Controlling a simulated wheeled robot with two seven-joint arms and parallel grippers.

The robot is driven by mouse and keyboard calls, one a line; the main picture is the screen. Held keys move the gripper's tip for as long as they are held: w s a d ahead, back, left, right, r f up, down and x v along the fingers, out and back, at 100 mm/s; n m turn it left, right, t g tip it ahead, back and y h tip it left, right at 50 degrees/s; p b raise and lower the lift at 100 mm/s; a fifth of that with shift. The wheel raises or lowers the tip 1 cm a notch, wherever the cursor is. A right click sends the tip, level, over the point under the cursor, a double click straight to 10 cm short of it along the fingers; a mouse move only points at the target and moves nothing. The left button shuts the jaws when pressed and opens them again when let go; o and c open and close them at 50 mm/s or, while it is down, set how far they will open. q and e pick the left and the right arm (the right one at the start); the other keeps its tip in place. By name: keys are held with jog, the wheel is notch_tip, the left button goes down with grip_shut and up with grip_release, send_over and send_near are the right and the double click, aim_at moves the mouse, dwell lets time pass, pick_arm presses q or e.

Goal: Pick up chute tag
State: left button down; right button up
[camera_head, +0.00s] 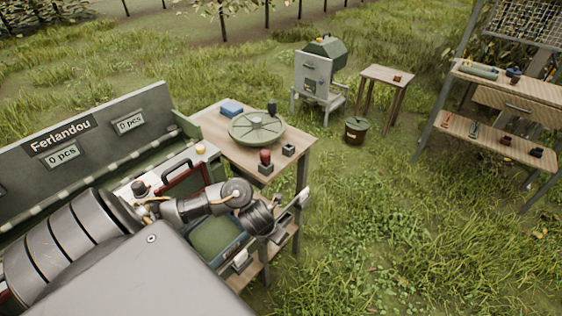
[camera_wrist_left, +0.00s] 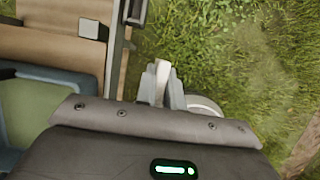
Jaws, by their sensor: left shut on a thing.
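My left gripper (camera_head: 301,198) is just past the right edge of the wooden table, over the grass. In the left wrist view its grey fingers (camera_wrist_left: 162,88) are closed on a narrow pale piece (camera_wrist_left: 162,70), seen nearly edge-on. It looks like the chute tag, but no marking is readable. A pale round thing (camera_wrist_left: 205,104) shows right beside the fingers, partly hidden by the gripper body; I cannot tell what it is. My right gripper is in neither view.
The wooden table (camera_head: 218,143) carries a green round disc (camera_head: 256,128), a red-knobbed block (camera_head: 265,162) and a blue box (camera_head: 231,108). A green tray (camera_head: 215,237) lies under my arm. The "Ferlandou" panel (camera_head: 85,140) stands left.

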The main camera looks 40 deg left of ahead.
pick_arm(q)
jog(key=s+d, duration=0.3)
jog(key=s, duration=0.3)
notch_tip(320, 180, up, 7)
jog(key=p, duration=0.7)
jog(key=shift+w+d, duration=0.1)
dwell(0.4)
